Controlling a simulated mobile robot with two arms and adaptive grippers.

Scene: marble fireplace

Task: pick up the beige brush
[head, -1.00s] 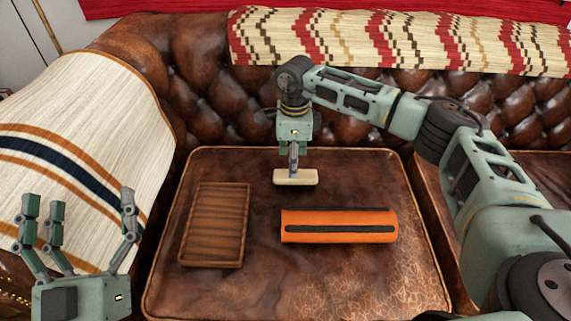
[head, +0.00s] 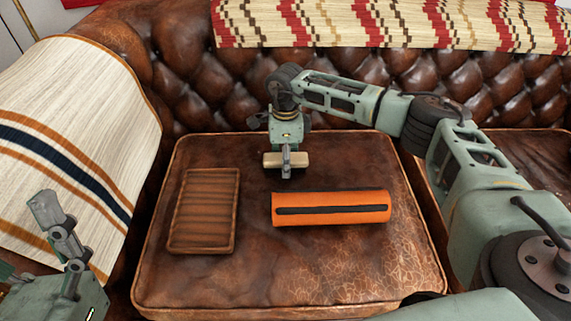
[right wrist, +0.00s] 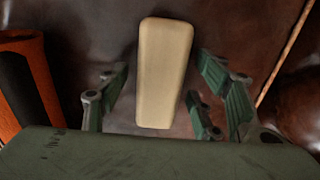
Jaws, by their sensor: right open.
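The beige brush (head: 272,161) lies on the brown leather seat, behind the orange case. In the right wrist view the beige brush (right wrist: 163,70) is a pale, rounded block between the spread fingers. My right gripper (head: 287,165) is open and straddles it from above, with a finger in front of the brush. In the right wrist view the right gripper (right wrist: 163,100) shows gaps on both sides of the brush, with no clear contact. My left gripper (head: 38,245) is at the lower left, partly cut off, its visible fingers apart and empty.
An orange case (head: 331,208) with a black strip lies just in front of the brush. A ribbed wooden tray (head: 237,225) lies to the left. The tufted backrest (head: 200,85) rises behind. The front of the seat is bare.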

